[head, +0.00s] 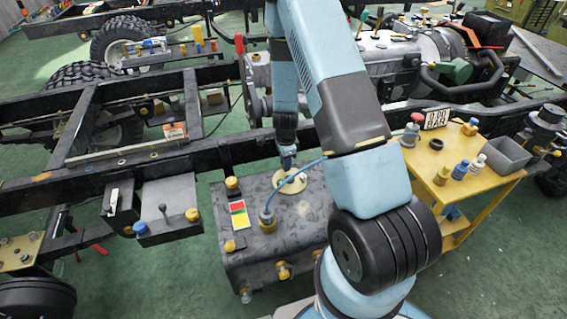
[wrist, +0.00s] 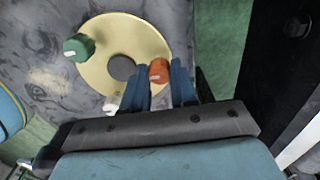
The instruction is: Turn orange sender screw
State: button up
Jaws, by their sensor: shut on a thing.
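The sender is a round pale brass plate (head: 283,186) on top of the dark grey mottled tank (head: 230,200). In the wrist view the plate (wrist: 107,40) has a dark round centre. The orange screw (wrist: 159,70) stands at its lower right edge. A green screw (wrist: 78,47) is at the upper left and a white one (wrist: 111,103) at the lower edge. My gripper (wrist: 161,78) has its blue fingers on either side of the orange screw, shut on it. In the head view my gripper (head: 288,158) points down at the plate; the orange screw cannot be made out there.
A black chassis rail (head: 230,150) runs close behind the tank. A blue-capped fitting (head: 267,217) with a blue hose stands on the tank. A yellow cart (head: 460,190) with bottles, a grey bin (head: 506,155) and a pressure display (head: 437,118) is at the right.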

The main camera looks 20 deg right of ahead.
grip_shut()
jog(key=shift+a, duration=0.2)
jog(key=shift+d, duration=0.15)
jog(key=shift+n, duration=0.3)
jog(key=n, duration=0.3)
jog(key=shift+w+d, duration=0.1)
jog(key=shift+d, duration=0.05)
jog(key=n, duration=0.5)
jog(key=shift+n, duration=0.4)
jog(key=n, duration=0.5)
jog(key=shift+r, duration=0.1)
jog(key=shift+w+n, duration=0.1)
jog(key=shift+n, duration=2.4)
